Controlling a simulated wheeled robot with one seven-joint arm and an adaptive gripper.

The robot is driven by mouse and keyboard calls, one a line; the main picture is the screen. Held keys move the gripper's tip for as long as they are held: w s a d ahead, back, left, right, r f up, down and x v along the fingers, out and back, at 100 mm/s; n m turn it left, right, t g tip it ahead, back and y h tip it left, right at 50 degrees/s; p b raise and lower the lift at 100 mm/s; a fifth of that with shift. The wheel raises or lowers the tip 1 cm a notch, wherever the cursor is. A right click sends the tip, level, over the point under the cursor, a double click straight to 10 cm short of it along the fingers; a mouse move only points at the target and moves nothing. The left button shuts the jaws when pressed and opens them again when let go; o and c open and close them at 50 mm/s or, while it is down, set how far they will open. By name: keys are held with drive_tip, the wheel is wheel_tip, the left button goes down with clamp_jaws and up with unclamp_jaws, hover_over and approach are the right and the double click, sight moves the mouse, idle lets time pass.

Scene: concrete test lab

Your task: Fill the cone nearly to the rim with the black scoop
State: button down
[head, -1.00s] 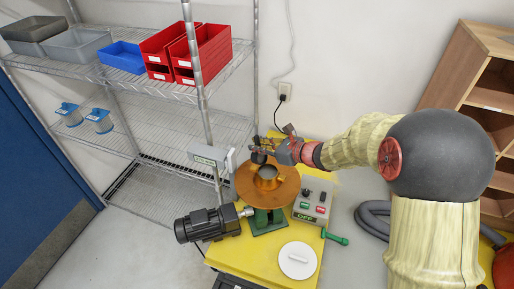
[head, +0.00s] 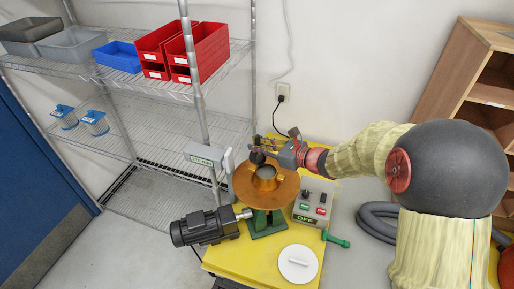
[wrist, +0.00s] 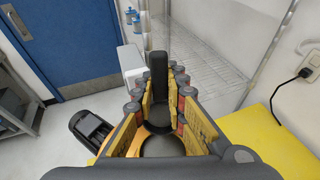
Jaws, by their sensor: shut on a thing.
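The copper-orange cone piece (head: 266,192) with a raised central ring stands on a green base (head: 264,224) on the yellow table. It also shows below the fingers in the wrist view (wrist: 141,144), with a dark grey round area inside its rim. My gripper (head: 284,155) is just behind the ring, at the far side of the dish. It is shut on the black scoop (wrist: 159,74), whose dark upright part shows between the fingers in the wrist view. In the head view the scoop (head: 257,157) is a small dark shape. What it carries cannot be made out.
A black motor (head: 205,227) sits left of the base. A control box (head: 312,206) stands right, with a green-handled tool (head: 335,239) by it. A white round lid (head: 298,263) lies in front. A grey display (head: 205,156) stands behind left, near the wire shelf (head: 165,165).

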drive_tip(key=shift+s+d+f+t+y+b, duration=0.2)
drive_tip(key=shift+s+d+t+y+b, duration=0.35)
drive_tip(key=shift+b, duration=2.15)
drive_tip(key=shift+s+d+f+t+y+b, duration=0.3)
drive_tip(key=shift+t+y+b, duration=0.45)
drive_tip(key=shift+b, duration=1.95)
drive_tip(key=shift+s+d+f+t+y+b, duration=0.1)
drive_tip(key=shift+s+d+t+y+b, duration=0.35)
drive_tip(key=shift+b, duration=2.25)
drive_tip(key=shift+s+d+f+t+y+b, duration=0.15)
drive_tip(key=shift+d+t+y+b, duration=0.25)
drive_tip(key=shift+b, duration=0.7)
drive_tip(key=shift+s+d+r+t+y+b, duration=0.1)
drive_tip(key=shift+t+y+b, duration=0.3)
drive_tip(key=shift+b, duration=0.65)
drive_tip(key=shift+s+d+f+t+y+b, duration=0.15)
drive_tip(key=shift+y+b, duration=0.4)
drive_tip(key=shift+b, duration=0.55)
drive_tip(key=shift+r+p, duration=0.25)
drive_tip(key=shift+p, duration=0.1)
